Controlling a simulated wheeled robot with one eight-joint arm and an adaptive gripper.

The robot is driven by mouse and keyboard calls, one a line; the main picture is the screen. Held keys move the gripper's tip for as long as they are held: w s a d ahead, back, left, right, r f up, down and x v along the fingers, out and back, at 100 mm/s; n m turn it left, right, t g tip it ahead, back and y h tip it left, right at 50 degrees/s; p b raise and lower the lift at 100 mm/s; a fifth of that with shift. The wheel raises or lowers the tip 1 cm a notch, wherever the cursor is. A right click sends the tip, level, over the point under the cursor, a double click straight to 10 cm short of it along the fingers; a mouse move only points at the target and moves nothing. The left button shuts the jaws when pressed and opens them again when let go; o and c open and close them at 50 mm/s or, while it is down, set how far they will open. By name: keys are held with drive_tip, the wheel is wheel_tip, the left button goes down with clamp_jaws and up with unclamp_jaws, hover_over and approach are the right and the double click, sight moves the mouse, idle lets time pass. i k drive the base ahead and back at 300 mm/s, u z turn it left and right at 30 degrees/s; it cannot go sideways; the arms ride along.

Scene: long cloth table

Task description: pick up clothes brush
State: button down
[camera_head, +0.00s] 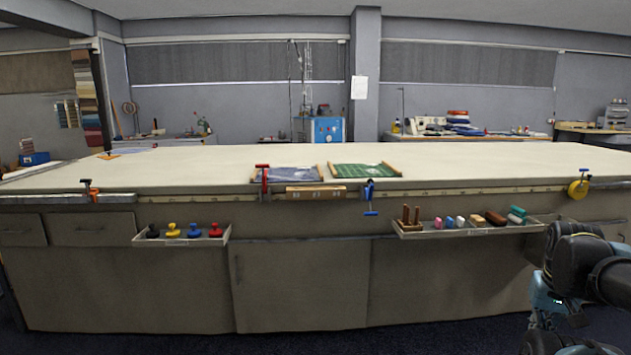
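A dark brown brush (496,218), probably the clothes brush, lies in the right-hand tray (418,235) on the front of the long table. It is small in view, so its bristles cannot be made out. A tan block (477,221) lies just left of it, and green-and-white pieces (516,215) lie just right of it. My arm is folded at the lower right edge, apart from the tray. I cannot make out the gripper's fingers there, and nothing shows as held.
The same tray holds a wooden stand with pegs (411,222) and small pink, blue and white pieces. A left tray (184,241) holds several coloured knobs. A blue clamp (369,197) and a red clamp (264,181) grip the table edge. The long tabletop (480,165) is mostly clear.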

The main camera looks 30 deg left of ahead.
sight(492, 218)
drive_tip(key=k, duration=0.45)
drive_tip(key=u, duration=0.3)
drive_tip(key=i, duration=1.9)
drive_tip(key=z, duration=0.5)
